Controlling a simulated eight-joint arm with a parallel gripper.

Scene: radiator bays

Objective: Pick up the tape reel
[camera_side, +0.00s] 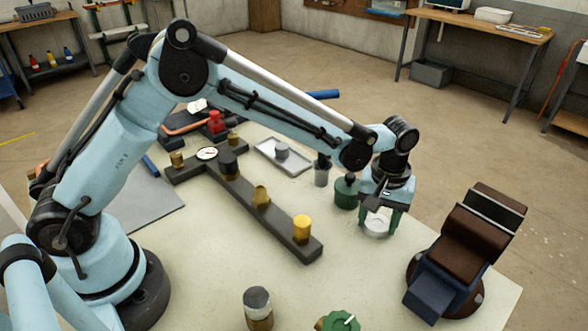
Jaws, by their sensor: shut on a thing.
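The tape reel (376,225) is a small white roll at the right side of the pale work table. My gripper (379,221) points down over it, with one dark green finger on each side. The gripper is shut on the reel. The fingers and the gripper body hide part of the reel. I cannot tell whether its underside touches the table.
A dark green pot (346,194) and a grey cup (321,175) stand close to the gripper's left. A brown and blue vise (465,255) is at the right. A dark manifold bar (235,192) with brass fittings crosses the middle. A grey tray (262,152) lies behind.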

